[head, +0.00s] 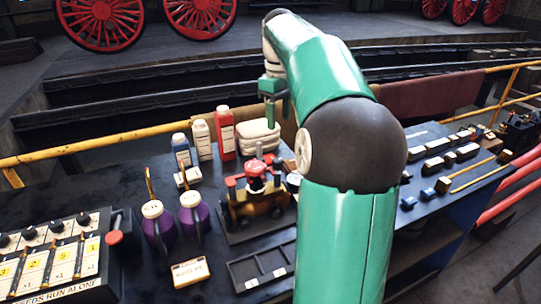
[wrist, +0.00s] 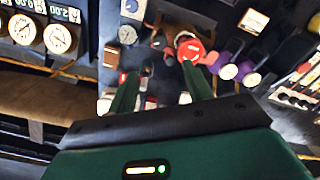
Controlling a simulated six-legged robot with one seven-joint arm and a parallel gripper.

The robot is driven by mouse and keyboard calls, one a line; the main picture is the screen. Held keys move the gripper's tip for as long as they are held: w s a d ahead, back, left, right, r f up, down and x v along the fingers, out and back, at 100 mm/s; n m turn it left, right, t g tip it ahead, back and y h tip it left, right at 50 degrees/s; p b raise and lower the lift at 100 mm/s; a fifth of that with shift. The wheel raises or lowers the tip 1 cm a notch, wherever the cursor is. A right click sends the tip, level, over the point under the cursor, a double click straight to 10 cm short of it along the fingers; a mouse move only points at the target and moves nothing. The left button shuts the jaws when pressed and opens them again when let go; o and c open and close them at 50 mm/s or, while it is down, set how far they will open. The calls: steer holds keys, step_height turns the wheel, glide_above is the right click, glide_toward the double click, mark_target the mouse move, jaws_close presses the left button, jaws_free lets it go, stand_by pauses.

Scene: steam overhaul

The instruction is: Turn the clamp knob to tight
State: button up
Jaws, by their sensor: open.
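A small model steam engine (head: 252,205) with red and brass parts sits on a dark base on the bench. Red round knobs (head: 255,168) show at its top; I cannot tell for certain which is the clamp knob or how it is turned. In the wrist view a red round knob (wrist: 190,48) lies just beyond the right fingertip. My gripper (head: 272,115) hangs above the bench, behind and above the engine in the head view. In the wrist view its two green fingers (wrist: 160,70) are spread, with nothing held between them.
Folded pale cloths (head: 258,136) and a red bottle (head: 225,133) stand behind the engine. Purple jugs (head: 193,213) are left of it, a dark compartment tray (head: 262,268) in front. A yellow rail (head: 75,150) runs behind the bench. Gauges (wrist: 58,38) show in the wrist view.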

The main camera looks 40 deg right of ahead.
mark_target(278, 160)
step_height(278, 160, down, 14)
steer(key=shift+r, duration=0.1)
steer(key=c, duration=1)
